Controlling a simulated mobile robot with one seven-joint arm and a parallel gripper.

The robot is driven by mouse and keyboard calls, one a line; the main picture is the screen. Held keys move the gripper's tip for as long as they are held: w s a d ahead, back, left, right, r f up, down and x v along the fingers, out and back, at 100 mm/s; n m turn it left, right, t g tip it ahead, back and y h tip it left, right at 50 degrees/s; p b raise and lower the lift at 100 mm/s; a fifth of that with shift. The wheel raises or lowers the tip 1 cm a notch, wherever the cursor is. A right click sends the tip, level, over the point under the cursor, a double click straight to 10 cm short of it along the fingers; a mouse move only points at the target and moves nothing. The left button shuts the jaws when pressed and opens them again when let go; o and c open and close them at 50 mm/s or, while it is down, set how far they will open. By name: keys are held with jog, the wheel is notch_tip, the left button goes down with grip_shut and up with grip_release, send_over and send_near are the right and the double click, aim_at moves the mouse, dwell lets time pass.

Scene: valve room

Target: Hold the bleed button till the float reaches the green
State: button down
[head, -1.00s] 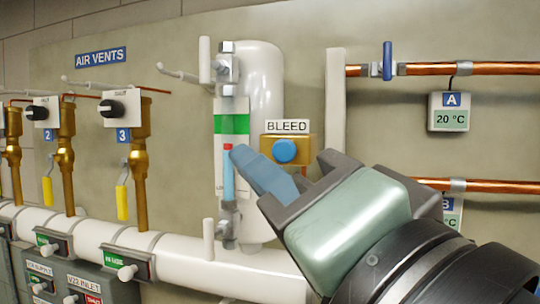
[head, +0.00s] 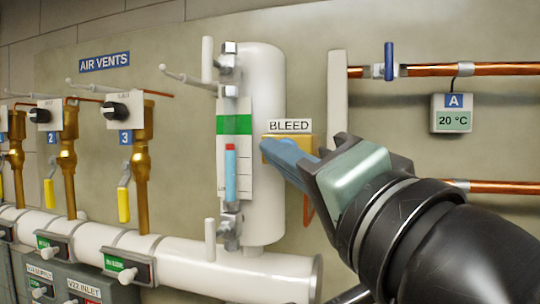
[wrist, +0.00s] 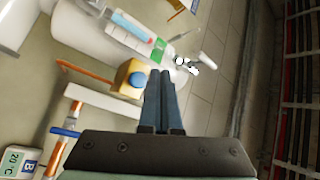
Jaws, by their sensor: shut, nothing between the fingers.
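The yellow bleed box (head: 272,150) sits under the BLEED label on the wall. Its blue button is hidden behind my fingers in the head view. In the wrist view the blue button (wrist: 138,79) shows on the box, just left of my fingertips. My gripper (head: 266,145) is shut and empty, its blue fingers pointing at the box; contact with the button cannot be told. It also shows in the wrist view (wrist: 160,74). The float (head: 230,148) is the red top of a blue column in the sight glass. It stands below the green band (head: 234,124).
A white vertical tank (head: 262,90) stands behind the gauge, left of the box. A pale vertical post (head: 337,95) and copper pipes (head: 470,69) lie to the right. Air vents with yellow levers (head: 123,205) are at left, above a white horizontal pipe (head: 200,262).

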jog(key=shift+w+d, duration=0.2)
jog(key=shift+w, duration=0.35)
jog(key=shift+w+d, duration=0.15)
jog(key=shift+w, duration=0.4)
jog(key=shift+w, duration=0.15)
dwell(1.2)
jog(key=shift+w+d+p, duration=0.1)
jog(key=shift+w+p, duration=0.15)
jog(key=shift+p, duration=0.1)
jog(key=shift+w+d, duration=0.2)
jog(key=shift+w, duration=0.3)
dwell(2.5)
jog(key=shift+s, duration=0.1)
dwell(1.0)
jog(key=shift+s+a, duration=0.3)
jog(key=shift+s, duration=0.45)
jog(key=shift+s+a+p, duration=0.15)
jog(key=shift+s+a, duration=0.1)
jog(key=shift+s, duration=0.55)
jog(key=shift+s+a+p, duration=0.15)
jog(key=shift+s+a, duration=0.1)
jog(key=shift+s, duration=0.55)
jog(key=shift+s+a+p, duration=0.15)
jog(key=shift+s+a, duration=0.1)
jog(key=shift+s, duration=0.55)
